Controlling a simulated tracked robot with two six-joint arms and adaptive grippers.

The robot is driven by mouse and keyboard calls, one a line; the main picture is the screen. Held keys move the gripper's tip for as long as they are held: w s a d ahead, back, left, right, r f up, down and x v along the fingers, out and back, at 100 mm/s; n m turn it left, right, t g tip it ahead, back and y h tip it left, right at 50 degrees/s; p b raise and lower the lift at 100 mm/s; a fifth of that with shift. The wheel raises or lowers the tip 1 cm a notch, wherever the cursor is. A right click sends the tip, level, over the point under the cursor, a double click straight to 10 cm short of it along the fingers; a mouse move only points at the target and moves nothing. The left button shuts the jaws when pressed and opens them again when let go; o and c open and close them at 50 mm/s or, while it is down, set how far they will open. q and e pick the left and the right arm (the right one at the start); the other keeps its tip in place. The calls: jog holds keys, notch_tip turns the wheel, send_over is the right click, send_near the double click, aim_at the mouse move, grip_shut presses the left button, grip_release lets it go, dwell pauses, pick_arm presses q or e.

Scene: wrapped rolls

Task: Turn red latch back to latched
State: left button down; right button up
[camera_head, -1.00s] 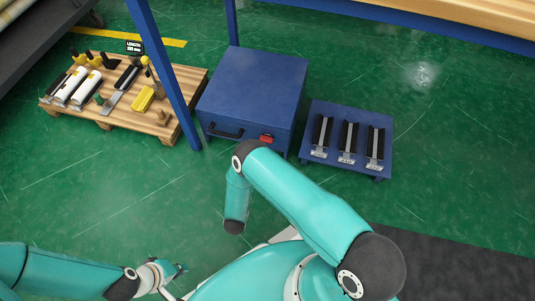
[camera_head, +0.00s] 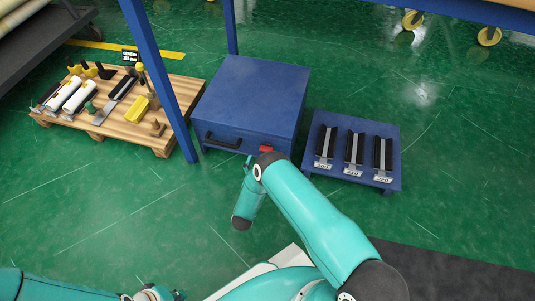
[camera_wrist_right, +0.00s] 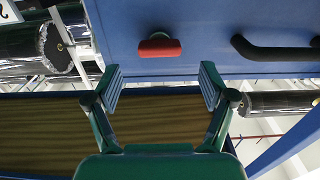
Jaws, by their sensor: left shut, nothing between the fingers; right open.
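The red latch (camera_head: 265,149) is on the front of a blue box (camera_head: 252,82), right of its black handle (camera_head: 222,141). My right arm partly covers the latch in the head view. In the right wrist view the red latch (camera_wrist_right: 159,48) is a bar lying across the picture on a grey pivot, with the black handle (camera_wrist_right: 275,50) to its right. My right gripper (camera_wrist_right: 161,86) is open and empty, its fingers below the latch in that view and apart from it. My left gripper (camera_head: 177,295) is shut and empty at the bottom edge, away from the box, mostly cut off.
A low blue stand (camera_head: 350,117) with several dark holders is right of the box. A wooden pallet (camera_head: 180,92) with rolls and tools lies to the left. A blue post (camera_head: 156,70) rises between pallet and box. Green floor in front of the pallet is clear.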

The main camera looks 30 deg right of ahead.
jog(key=b+x, duration=0.1)
jog(key=x, duration=0.4)
jog(key=shift+w+d+b, duration=0.1)
jog(key=shift+b, duration=0.2)
